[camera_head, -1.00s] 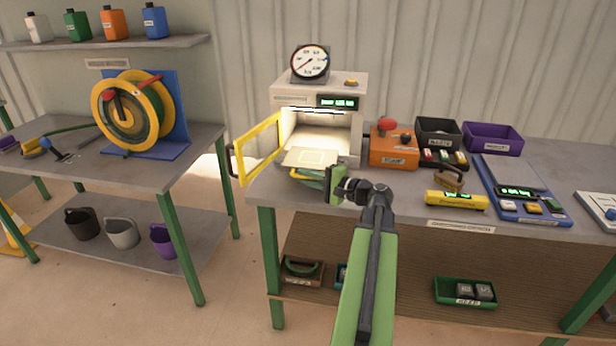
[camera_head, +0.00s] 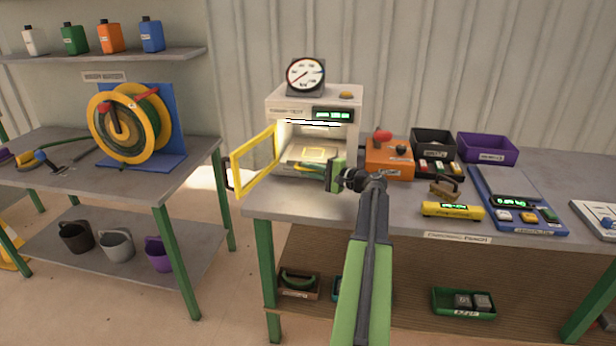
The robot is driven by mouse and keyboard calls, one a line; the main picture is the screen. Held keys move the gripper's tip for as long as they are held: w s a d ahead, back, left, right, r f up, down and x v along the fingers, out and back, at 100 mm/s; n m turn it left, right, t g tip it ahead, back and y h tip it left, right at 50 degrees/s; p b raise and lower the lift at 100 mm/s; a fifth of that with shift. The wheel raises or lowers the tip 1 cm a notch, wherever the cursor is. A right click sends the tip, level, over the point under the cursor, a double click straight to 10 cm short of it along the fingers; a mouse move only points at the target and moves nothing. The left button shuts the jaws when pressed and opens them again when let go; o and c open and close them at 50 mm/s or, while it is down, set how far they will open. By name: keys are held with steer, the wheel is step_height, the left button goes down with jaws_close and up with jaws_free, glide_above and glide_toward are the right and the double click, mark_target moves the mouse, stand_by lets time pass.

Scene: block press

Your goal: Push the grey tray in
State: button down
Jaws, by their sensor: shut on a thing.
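The tray lies largely inside the chamber. My gripper (camera_head: 318,171) is at the tray's front edge, shut on the front of the tray. Its fingertips are small here, and my green gripper body partly hides the chamber's lower right. The press's yellow-framed door (camera_head: 253,163) stands open to the left.
An orange box (camera_head: 388,160) with a red knob stands right of the press. A yellow device (camera_head: 452,210), a padlock (camera_head: 444,190) and a blue panel (camera_head: 515,203) lie further right. Black (camera_head: 433,141) and purple (camera_head: 487,147) bins stand behind. The bench front is clear.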

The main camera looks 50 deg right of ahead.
steer(key=c, duration=1.5)
jaws_free()
steer(key=shift+o, duration=0.2)
steer(key=s+d, duration=0.1)
steer(key=s, duration=0.4)
steer(key=s+d+r+p, duration=0.1)
steer(key=s, duration=0.5)
steer(key=s+d, duration=0.1)
steer(key=s, duration=0.5)
steer(key=shift+r, duration=0.2)
